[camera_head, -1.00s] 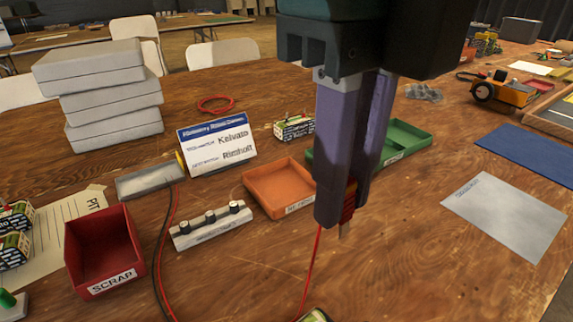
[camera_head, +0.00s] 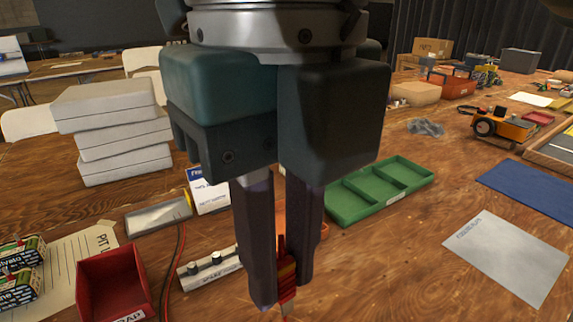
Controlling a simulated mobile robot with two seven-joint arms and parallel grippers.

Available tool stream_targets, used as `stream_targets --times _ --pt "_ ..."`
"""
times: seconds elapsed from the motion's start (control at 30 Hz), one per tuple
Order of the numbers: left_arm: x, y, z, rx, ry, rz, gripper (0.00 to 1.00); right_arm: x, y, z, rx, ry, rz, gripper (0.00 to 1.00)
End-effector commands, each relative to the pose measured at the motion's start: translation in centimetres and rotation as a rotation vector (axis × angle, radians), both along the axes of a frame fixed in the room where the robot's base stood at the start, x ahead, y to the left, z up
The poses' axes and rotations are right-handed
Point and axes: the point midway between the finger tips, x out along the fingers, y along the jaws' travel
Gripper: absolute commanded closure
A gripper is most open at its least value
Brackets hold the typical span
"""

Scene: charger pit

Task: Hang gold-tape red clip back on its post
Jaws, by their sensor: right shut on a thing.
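My right gripper (camera_head: 282,288) hangs down in the middle of the head view, shut on the red clip (camera_head: 288,272). A yellow-gold band shows on the clip between the fingers. The clip's tip points down. I cannot tell which post belongs to the clip. The clip looks apart from the strip, and its height above the table is unclear. My left gripper is not in view.
A red scrap bin (camera_head: 112,283) stands at lower left, near battery packs (camera_head: 20,270). A metal plate (camera_head: 158,216) and a white-blue sign (camera_head: 207,193) stand behind the strip. The orange tray (camera_head: 321,229) is mostly hidden. A green tray (camera_head: 405,200) lies to the right.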

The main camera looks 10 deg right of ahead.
Motion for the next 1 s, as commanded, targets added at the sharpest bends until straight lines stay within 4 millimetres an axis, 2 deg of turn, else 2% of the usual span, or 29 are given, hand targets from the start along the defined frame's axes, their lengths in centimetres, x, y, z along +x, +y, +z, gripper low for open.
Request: stream_targets --times 0.03,0.23,0.4,0.6,0.8,1.0 --pt "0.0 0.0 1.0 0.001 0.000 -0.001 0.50 -0.6 1.4 0.6 0.001 0.002 0.007 1.00" --pt "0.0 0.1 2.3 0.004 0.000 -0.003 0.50 -2.3 6.7 0.4 0.000 0.001 0.005 1.00" --pt "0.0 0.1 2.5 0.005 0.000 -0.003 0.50 -3.6 10.6 0.1 0.000 0.001 0.003 1.00" --pt "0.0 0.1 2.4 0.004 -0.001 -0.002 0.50 -4.8 14.4 0.0 0.000 -0.001 0.001 1.00" --pt "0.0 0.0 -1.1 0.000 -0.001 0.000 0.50 -4.7 14.3 -5.4 -0.002 0.000 -0.003 1.00" --pt "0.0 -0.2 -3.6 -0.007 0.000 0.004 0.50 -4.7 14.3 -9.5 -0.001 0.000 -0.002 1.00"
